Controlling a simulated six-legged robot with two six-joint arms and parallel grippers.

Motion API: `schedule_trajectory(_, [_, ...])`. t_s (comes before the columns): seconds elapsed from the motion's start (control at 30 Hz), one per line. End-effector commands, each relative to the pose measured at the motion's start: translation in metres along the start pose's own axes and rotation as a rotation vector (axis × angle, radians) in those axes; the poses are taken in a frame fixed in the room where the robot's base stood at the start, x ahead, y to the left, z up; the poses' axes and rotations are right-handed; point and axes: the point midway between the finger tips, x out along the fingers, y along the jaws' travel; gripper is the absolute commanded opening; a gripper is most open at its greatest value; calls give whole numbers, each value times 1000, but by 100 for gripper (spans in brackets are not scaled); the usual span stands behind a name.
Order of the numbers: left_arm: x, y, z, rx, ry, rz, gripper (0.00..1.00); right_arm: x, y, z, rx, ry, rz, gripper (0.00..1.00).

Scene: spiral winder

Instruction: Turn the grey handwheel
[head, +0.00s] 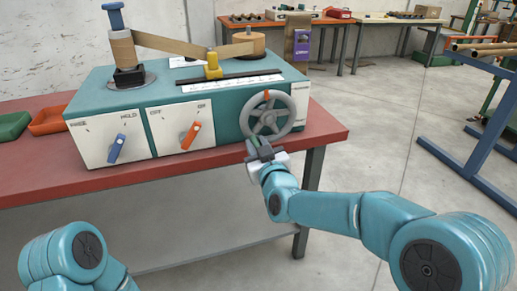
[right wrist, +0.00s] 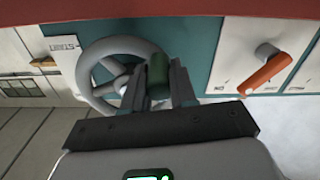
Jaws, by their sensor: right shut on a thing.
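The grey handwheel (head: 270,118) is on the front of the teal winder at its right end, with a small red mark at the top of its rim. It also shows in the right wrist view (right wrist: 121,84), with rim, spokes and hub. My right gripper (head: 260,149) is at the wheel's lower edge. In the right wrist view its two fingers (right wrist: 158,80) are shut around a dark green handle (right wrist: 157,69) on the wheel. The far rim is partly hidden behind the fingers. My left gripper is out of view; only part of that arm shows at the lower left.
The winder (head: 220,125) stands on a red table (head: 40,180). Its front has a blue lever (head: 117,148) and an orange lever (head: 190,135). A START label (right wrist: 64,46) is beside the wheel. Green and orange trays (head: 48,121) lie left.

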Motion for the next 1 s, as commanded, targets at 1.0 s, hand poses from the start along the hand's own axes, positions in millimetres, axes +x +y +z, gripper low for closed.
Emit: schedule_trajectory(1.0, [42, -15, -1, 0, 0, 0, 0, 0, -9, -56, 890, 0, 0, 0])
